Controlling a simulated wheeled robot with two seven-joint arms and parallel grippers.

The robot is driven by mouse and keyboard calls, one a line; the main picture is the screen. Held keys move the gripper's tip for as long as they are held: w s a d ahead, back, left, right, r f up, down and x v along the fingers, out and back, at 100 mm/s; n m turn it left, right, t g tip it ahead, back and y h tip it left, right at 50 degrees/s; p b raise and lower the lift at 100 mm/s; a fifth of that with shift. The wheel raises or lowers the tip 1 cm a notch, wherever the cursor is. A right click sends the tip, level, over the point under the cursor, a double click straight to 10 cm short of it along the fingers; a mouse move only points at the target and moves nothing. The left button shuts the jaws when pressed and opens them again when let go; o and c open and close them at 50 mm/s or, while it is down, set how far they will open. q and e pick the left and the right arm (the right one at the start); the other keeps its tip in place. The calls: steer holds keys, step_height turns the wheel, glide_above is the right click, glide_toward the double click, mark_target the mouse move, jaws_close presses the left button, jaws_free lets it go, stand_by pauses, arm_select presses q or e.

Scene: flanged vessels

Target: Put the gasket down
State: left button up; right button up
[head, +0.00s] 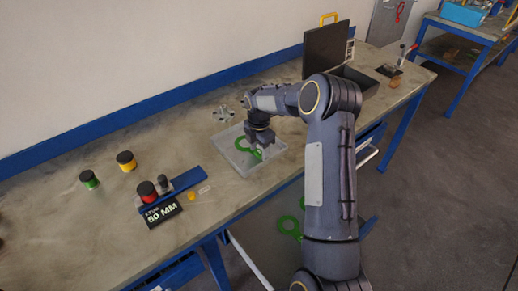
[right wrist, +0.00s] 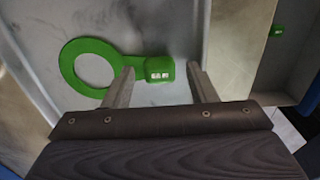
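A green ring-shaped gasket (head: 239,144) with a tab lies in the shallow grey tray (head: 233,162) on the bench. In the right wrist view the gasket (right wrist: 66,72) lies flat on the light grey surface, its ring to the left. Its blocky tab, with small pale markings, is just beyond and between my fingertips. My right gripper (right wrist: 160,72) is open, with a gap on both sides of the tab; in the head view the right gripper (head: 257,149) is low over the tray. My left gripper is out of view.
Red, yellow (head: 126,161) and green (head: 89,180) capped items and a "50 MM" sign (head: 161,212) stand to the left. A flanged metal part (head: 224,114) is behind the tray. A dark case (head: 327,50) stands to the right. Another green ring (head: 290,227) is below the bench edge.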

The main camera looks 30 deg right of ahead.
steer(key=shift+r, duration=0.1)
step_height(320, 180, up, 12)
steer(key=b, duration=0.1)
steer(key=s+a+r+m+t, duration=0.2)
steer(key=s+a+r+m, duration=0.3)
steer(key=s+r, duration=0.3)
steer(key=s+a+f+m+t+y, duration=0.1)
steer(key=s+a+m, duration=0.3)
steer(key=s, duration=0.4)
steer(key=s+a+f+m+t+y, duration=0.1)
steer(key=s+a+m, duration=0.3)
steer(key=s+m, duration=0.2)
steer(key=s+a+f+m+t+y, duration=0.1)
steer(key=s+a+m, duration=0.4)
steer(key=s, duration=0.4)
steer(key=shift+s+f+m+t+y, duration=0.3)
steer(key=shift+s+y, duration=0.1)
steer(key=shift+d, duration=0.15)
